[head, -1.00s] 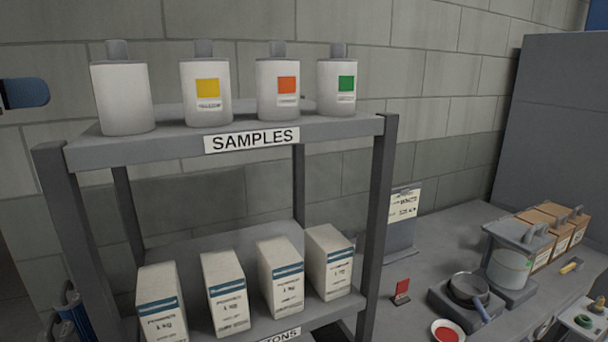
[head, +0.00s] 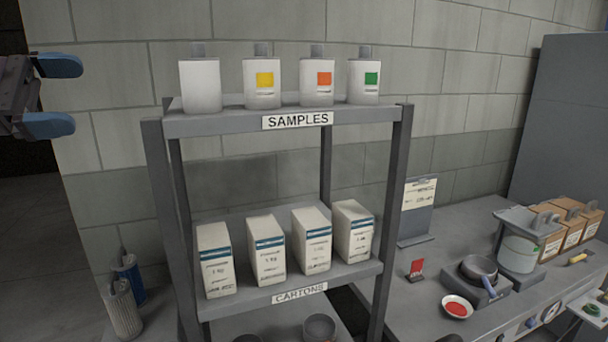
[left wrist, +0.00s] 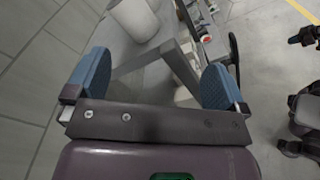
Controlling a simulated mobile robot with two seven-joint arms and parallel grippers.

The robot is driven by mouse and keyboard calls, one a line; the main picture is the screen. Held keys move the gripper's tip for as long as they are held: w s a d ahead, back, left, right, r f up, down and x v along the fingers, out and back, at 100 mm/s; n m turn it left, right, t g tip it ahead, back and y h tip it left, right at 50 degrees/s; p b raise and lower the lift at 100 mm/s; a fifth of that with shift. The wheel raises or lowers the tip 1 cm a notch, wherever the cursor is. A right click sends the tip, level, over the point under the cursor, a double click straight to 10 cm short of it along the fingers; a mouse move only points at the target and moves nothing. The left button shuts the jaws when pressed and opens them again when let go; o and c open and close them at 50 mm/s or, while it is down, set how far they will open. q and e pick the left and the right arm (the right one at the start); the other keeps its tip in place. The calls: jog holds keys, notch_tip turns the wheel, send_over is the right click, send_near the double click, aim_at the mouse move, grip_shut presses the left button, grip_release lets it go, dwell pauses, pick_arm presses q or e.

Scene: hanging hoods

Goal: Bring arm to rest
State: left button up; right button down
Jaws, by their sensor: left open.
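My left gripper (head: 62,97) is in the head view at the upper left, left of the shelf rack and apart from it. Its two blue fingers are spread with nothing between them. In the left wrist view the same gripper (left wrist: 155,85) shows its fingers wide apart. A plain white bottle (left wrist: 134,18) and part of the rack show beyond them there. My right gripper is not clearly in the head view.
The rack's top shelf (head: 222,124) holds a blank bottle (head: 200,86) and bottles with yellow (head: 262,84), orange and green labels. Several cartons (head: 267,250) stand on the shelf below. A counter with a pan (head: 478,268) is at right.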

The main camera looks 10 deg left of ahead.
pick_arm(q)
jog(key=w+a+f+m+t+y, duration=0.3)
jog(key=w+f+m+y, duration=0.1)
jog(key=f, duration=0.2)
jog(key=w+a+f+m+t+y, duration=0.2)
jog(key=w+a+f+m+y, duration=0.2)
jog(key=f, duration=0.3)
notch_tip(320, 180, down, 22)
jog(key=m+y, duration=0.5)
jog(key=m, duration=0.2)
jog(key=s+d+f+m+y, duration=0.1)
jog(key=s+d+f+m, duration=0.15)
jog(key=f, duration=0.55)
jog(key=s+d+f+m, duration=0.2)
jog(key=s+d+f, duration=0.2)
jog(key=f, duration=0.4)
jog(key=s+d+f+n+g, duration=0.2)
jog(key=s+d+f+g, duration=0.1)
jog(key=s+d+f, duration=1)
jog(key=shift+s+d+f+y, duration=0.3)
jog(key=shift+s+d, duration=0.1)
jog(key=shift+s, duration=0.2)
